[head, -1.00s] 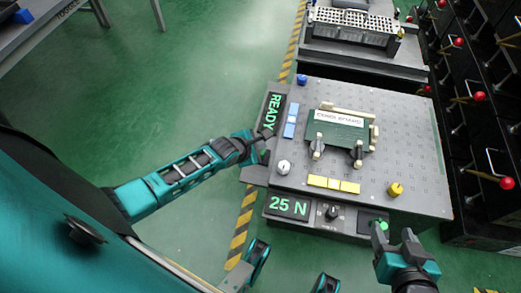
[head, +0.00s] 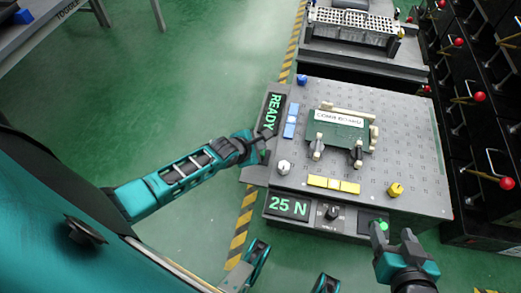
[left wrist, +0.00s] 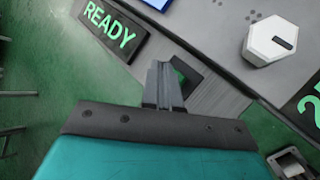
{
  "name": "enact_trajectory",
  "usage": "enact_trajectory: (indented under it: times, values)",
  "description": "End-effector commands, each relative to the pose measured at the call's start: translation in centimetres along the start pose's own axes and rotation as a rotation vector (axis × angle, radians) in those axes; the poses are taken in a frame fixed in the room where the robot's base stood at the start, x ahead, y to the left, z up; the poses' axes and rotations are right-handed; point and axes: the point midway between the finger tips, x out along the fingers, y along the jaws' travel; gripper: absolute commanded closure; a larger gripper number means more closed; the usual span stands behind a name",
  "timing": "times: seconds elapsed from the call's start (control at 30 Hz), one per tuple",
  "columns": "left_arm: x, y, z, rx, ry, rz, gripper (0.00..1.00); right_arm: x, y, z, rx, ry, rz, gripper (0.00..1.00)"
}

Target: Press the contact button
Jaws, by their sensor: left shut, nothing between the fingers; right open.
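A grey fixture table (head: 420,160) stands in front of me. A green round button (head: 383,226) sits on a dark plate at its front right corner. My right gripper (head: 392,236) is open beside this button, with one finger close to it; contact cannot be told. My left gripper (head: 262,152) is shut and empty at the table's left edge, below the READY display (head: 270,113). In the left wrist view, its closed fingertips (left wrist: 163,68) are over or beside a dark square with a green patch (left wrist: 181,70), partly hidden by the fingers. Which one is the contact button is not labelled.
A 25 N display (head: 289,206) and a black knob (head: 332,212) are on the front face. A white knob (head: 283,167), yellow blocks (head: 333,184), a yellow knob (head: 395,189) and a green board (head: 338,135) are on top. Lever racks (head: 490,150) stand at right.

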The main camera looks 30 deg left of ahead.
Motion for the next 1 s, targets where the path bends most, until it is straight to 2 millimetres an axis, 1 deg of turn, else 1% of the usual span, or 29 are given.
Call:
enact_trajectory:
  times: [0.4,0.7,1.0]
  values:
    - [0.01,-0.01,-0.01,0.000,0.000,0.000,1.00,0.00,-0.01,0.02,-0.001,0.000,0.000,0.39]
    - [0.61,-0.47,-0.43,-0.003,0.000,-0.001,1.00,0.19,0.09,0.37,-0.006,-0.001,-0.001,0.39]
    - [0.60,-0.44,-0.45,0.000,0.000,0.000,1.00,0.16,0.11,0.34,-0.007,-0.001,-0.001,0.39]
